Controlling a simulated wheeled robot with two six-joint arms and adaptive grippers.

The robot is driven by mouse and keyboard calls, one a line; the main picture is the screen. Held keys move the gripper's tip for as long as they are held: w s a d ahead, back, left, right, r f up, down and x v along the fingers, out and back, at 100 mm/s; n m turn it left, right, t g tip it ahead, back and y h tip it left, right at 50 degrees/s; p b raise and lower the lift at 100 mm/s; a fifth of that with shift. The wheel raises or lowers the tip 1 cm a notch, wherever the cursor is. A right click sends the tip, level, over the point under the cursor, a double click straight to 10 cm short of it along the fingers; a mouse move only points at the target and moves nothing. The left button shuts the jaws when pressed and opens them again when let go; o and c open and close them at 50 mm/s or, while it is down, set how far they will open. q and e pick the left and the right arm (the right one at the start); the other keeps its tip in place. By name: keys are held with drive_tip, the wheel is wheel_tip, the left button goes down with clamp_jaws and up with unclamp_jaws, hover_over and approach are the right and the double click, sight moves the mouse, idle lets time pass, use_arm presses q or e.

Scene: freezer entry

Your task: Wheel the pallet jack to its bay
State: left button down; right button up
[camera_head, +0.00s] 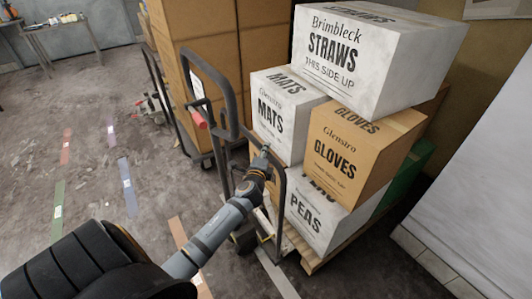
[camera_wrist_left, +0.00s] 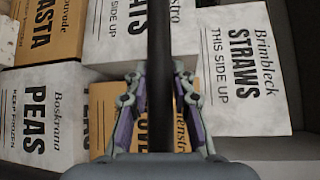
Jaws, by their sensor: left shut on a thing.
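The pallet jack's dark tubular handle (camera_head: 232,103) rises at the centre of the head view, beside a loaded wooden pallet (camera_head: 312,262). My left gripper (camera_head: 264,156) is shut on a dark bar of the handle. In the left wrist view the black bar (camera_wrist_left: 160,40) runs upright between the two fingers of the left gripper (camera_wrist_left: 158,88). Most of the jack's lower body is hidden behind my arm and the load. My right gripper is out of view.
White and brown boxes (camera_head: 375,50) are stacked on the pallet. A cart with tall brown boxes (camera_head: 200,30) stands close behind. Labelled floor strips, including green (camera_head: 58,205) and purple (camera_head: 127,187), mark the open floor at left. A white slanted surface (camera_head: 485,180) is at right.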

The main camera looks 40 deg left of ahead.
use_arm(q)
drive_tip(key=shift+s+a+f, duration=0.25)
drive_tip(key=shift+s+f, duration=0.15)
drive_tip(key=shift+s, duration=0.05)
drive_tip(key=shift+s+a+r, duration=0.15)
drive_tip(key=shift+s, duration=0.25)
drive_tip(key=c, duration=1.3)
unclamp_jaws()
drive_tip(key=shift+s+r, duration=0.15)
drive_tip(key=shift+s, duration=0.1)
drive_tip(key=shift+o, duration=0.9)
drive_tip(key=shift+w+a, duration=0.1)
drive_tip(key=shift+w, duration=0.15)
drive_tip(key=v, duration=1.2)
